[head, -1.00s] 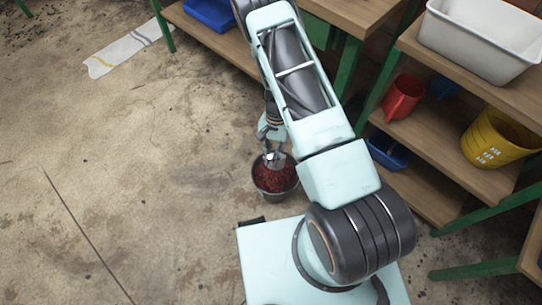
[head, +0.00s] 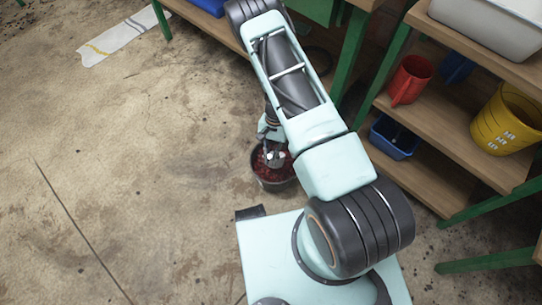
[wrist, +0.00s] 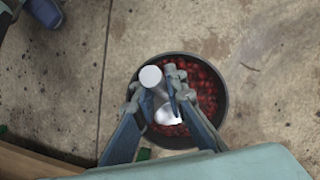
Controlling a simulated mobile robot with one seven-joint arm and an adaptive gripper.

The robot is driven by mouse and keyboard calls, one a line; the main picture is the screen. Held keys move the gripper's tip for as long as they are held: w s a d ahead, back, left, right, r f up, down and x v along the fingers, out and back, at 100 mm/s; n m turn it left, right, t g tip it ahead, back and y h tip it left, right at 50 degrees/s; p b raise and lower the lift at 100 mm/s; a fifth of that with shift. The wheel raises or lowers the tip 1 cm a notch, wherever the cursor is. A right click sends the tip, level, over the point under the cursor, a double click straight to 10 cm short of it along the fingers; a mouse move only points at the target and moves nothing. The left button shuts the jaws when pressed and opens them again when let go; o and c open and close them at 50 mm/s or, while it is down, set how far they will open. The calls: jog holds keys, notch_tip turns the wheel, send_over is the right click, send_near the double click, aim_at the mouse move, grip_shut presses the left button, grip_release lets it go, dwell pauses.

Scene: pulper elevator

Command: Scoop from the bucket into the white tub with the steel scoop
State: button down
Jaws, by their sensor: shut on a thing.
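The bucket (head: 284,181) stands on the floor in front of my base, with red contents in it. It also shows in the wrist view (wrist: 222,96), dark-rimmed and seen from above. My gripper (head: 275,158) is low over the bucket's mouth. In the wrist view my gripper (wrist: 162,98) is shut on the steel scoop (wrist: 166,114), whose round pale end and bright lower part lie between the fingers. The scoop overlaps the red contents, but I cannot tell how deep it reaches. The white tub (head: 490,28) sits on the upper shelf at the right.
Shelves at the right hold a red jug (head: 410,80), a yellow bucket (head: 507,118) and a blue bin (head: 394,138). Green shelf legs stand close to the right of my arm. The concrete floor (head: 130,180) at the left is mostly open.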

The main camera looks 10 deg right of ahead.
aim_at(281, 160)
notch_tip(281, 160, down, 7)
jog(key=b, duration=0.4)
jog(key=shift+b, duration=0.4)
jog(key=shift+r, duration=0.25)
dwell(0.9)
